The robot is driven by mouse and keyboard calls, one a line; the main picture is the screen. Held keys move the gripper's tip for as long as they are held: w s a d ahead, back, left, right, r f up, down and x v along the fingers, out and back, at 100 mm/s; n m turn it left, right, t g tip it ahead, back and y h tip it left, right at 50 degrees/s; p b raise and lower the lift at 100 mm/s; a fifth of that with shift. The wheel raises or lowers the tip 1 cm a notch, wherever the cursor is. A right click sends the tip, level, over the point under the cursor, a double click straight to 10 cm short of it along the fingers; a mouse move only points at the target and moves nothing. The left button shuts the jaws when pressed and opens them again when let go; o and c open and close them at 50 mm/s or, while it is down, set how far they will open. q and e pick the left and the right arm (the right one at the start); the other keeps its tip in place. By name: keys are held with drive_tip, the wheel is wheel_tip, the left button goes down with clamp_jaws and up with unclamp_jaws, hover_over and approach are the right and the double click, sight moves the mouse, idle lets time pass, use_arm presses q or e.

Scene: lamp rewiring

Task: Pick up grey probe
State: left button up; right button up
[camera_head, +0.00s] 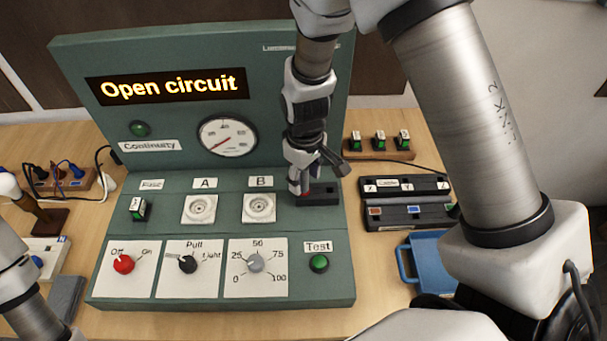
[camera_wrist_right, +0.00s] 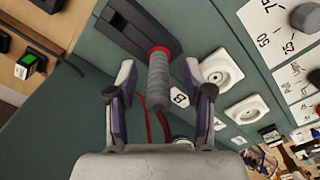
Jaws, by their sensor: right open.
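The grey probe (camera_wrist_right: 159,85) stands in a black holder (camera_wrist_right: 124,22) on the green test panel, with a red collar at the holder end. In the wrist view my right gripper (camera_wrist_right: 160,72) is open, with one finger on each side of the probe; gaps show between the fingers and the probe. In the head view my right gripper (camera_head: 316,172) hangs over the holder (camera_head: 322,196) at the panel's right side and hides most of the probe. My left gripper is outside the head view; only part of my left arm shows at lower left.
The green panel (camera_head: 100,275) reads "Open circuit" and carries sockets A (camera_head: 201,208) and B (camera_head: 259,207), knobs and a green Test button (camera_head: 319,263). Black cases (camera_head: 407,215) and a blue tray (camera_head: 431,262) lie to the right. A wooden plug block (camera_head: 65,181) sits at left.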

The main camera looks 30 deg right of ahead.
drive_tip(key=shift+w+f, duration=0.2)
drive_tip(key=shift+f, duration=0.45)
drive_tip(key=shift+w+f, duration=0.2)
drive_tip(key=shift+f, duration=0.15)
drive_tip(key=shift+s+r, duration=0.15)
drive_tip(key=shift+s, duration=0.1)
drive_tip(key=c, duration=0.7)
clamp_jaws()
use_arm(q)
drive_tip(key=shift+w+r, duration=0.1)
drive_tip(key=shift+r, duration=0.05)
